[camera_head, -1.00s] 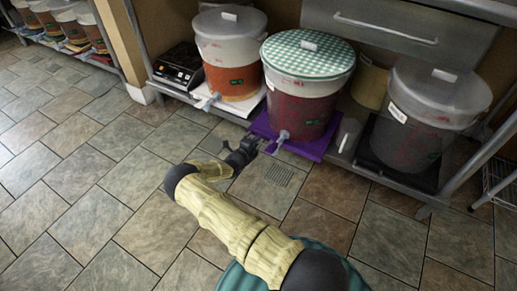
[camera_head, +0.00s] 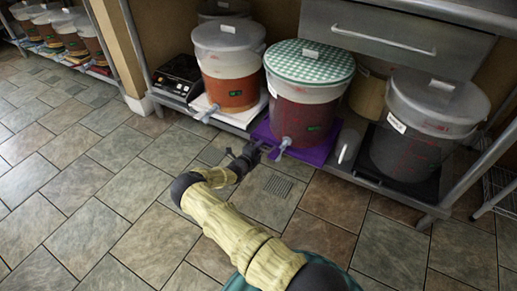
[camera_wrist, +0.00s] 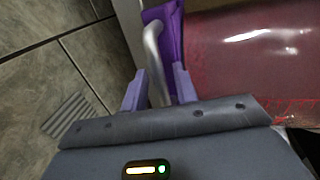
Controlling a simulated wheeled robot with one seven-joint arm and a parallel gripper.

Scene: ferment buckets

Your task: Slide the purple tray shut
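The purple tray (camera_head: 315,154) is under the bucket with the green checked lid and juts out past the shelf's front edge. In the wrist view a strip of the purple tray (camera_wrist: 172,25) shows, with a silver bar handle (camera_wrist: 153,48) at its front. My gripper (camera_head: 251,151) is at the tray's front left, low over the floor. The exact contact at the fingertips is hard to see.
The checked-lid bucket (camera_head: 300,95) stands on the tray. A white-lidded bucket (camera_head: 228,65) stands to its left on a white tray (camera_head: 226,115), and a grey-lidded bucket (camera_head: 425,125) to its right. A shelf post (camera_head: 465,180) is at right. The tiled floor (camera_head: 110,190) is clear.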

